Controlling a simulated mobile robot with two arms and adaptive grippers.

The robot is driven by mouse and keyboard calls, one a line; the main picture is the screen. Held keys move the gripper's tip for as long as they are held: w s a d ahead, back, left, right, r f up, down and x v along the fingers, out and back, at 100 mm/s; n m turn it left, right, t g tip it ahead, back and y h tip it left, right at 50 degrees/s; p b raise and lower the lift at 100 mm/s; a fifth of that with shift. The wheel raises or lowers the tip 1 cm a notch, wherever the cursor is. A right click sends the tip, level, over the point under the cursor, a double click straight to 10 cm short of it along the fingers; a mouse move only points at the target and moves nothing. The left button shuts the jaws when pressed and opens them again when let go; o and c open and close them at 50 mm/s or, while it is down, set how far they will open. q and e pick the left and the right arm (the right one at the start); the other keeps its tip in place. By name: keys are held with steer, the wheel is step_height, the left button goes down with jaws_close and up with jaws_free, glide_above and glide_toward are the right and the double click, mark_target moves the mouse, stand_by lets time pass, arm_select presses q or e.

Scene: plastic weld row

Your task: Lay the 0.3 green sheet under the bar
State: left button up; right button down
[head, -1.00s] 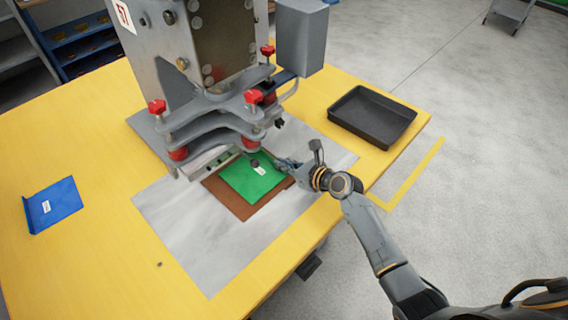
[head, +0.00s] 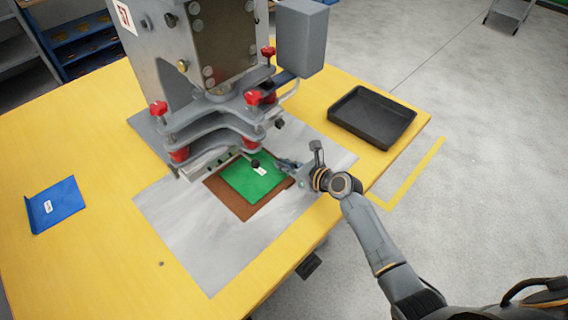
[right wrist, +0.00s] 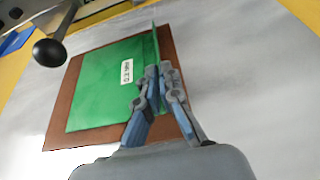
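The green sheet (head: 246,184) with a small white label lies over a brown mat (head: 226,195) in front of the press. Its far edge is close to the grey bar (head: 207,162) low on the press; whether it reaches under is hidden. My right gripper (head: 288,164) is at the sheet's right side. In the right wrist view, the fingers (right wrist: 159,72) are closed on the upright flange of the green sheet (right wrist: 90,95), with the brown mat (right wrist: 60,128) showing around it. My left gripper is not in view.
The press (head: 215,100) with red knobs stands behind the sheet. A black ball-ended lever (right wrist: 49,52) hangs near the sheet's far edge. A blue sheet (head: 57,206) lies at left, and an empty black tray (head: 372,118) at right. The grey plate's front is clear.

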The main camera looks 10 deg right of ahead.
steer(key=shift+f+p, duration=0.1)
steer(key=shift+p, duration=0.4)
stand_by(0.8)
steer(key=c, duration=1.4)
jaws_free()
steer(key=shift+c, duration=0.2)
steer(key=shift+r+p, duration=1.6)
steer(key=shift+p, duration=0.45)
steer(key=shift+f+p+v, duration=0.2)
steer(key=shift+p+v, duration=0.35)
steer(key=shift+v, duration=0.45)
steer(key=shift+f+p+v, duration=0.2)
steer(key=shift+p+v, duration=0.35)
steer(key=shift+v, duration=0.5)
steer(key=shift+s+d+r+p, duration=0.1)
steer(key=shift+s+d+p, duration=0.15)
steer(key=shift+s+d, duration=0.25)
steer(key=shift+s+d+r+p, duration=0.1)
steer(key=shift+s+d+p, duration=0.2)
steer(key=shift+s, duration=0.4)
steer(key=shift+s+d+p, duration=0.2)
steer(key=shift+s+d, duration=0.2)
steer(key=shift+s, duration=0.2)
